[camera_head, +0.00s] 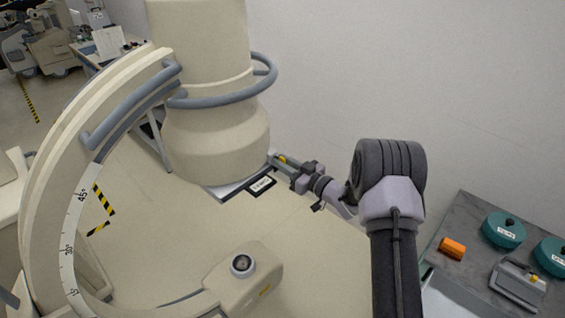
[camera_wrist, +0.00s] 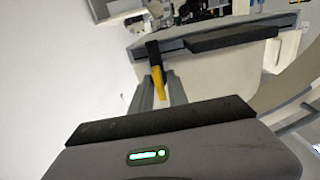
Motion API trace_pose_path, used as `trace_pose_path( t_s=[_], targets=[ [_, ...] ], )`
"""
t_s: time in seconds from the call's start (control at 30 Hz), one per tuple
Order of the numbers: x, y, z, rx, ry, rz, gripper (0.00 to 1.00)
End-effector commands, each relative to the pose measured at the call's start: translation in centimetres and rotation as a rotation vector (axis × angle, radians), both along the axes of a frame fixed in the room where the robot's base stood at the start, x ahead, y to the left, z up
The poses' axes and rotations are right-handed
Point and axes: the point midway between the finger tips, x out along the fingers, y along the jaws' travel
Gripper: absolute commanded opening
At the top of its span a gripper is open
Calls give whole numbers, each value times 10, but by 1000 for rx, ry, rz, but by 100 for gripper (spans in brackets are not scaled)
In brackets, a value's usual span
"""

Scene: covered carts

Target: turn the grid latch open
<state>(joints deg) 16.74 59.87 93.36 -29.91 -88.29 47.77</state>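The grid latch shows as a small yellow lever (camera_wrist: 160,84) in the wrist view, with a dark block at its far end. In the head view a bit of its yellow (camera_head: 282,158) shows at the right edge of the flat grid plate (camera_head: 233,190) under the large cream cylinder. My gripper (camera_head: 284,162) reaches to this edge from the right. In the wrist view its two grey fingers (camera_wrist: 160,86) stand apart, one on each side of the yellow lever. Whether either finger touches the lever, I cannot tell.
The cream C-shaped arm (camera_head: 62,185) with a grey rail (camera_head: 222,101) curves around on the left. A grey cart top (camera_head: 462,262) at right holds teal round containers (camera_head: 504,230) and an orange block (camera_head: 452,248).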

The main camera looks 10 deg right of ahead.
Motion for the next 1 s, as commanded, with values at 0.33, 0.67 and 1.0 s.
trace_pose_path(
  t_s=[0.33,0.67,1.0],
  targets=[
    [0,0,-3,-41,-30,0,0],
    [-1,1,-7,-239,-176,0,0],
    [-1,2,-8,-502,-367,-1,0]
  ],
)
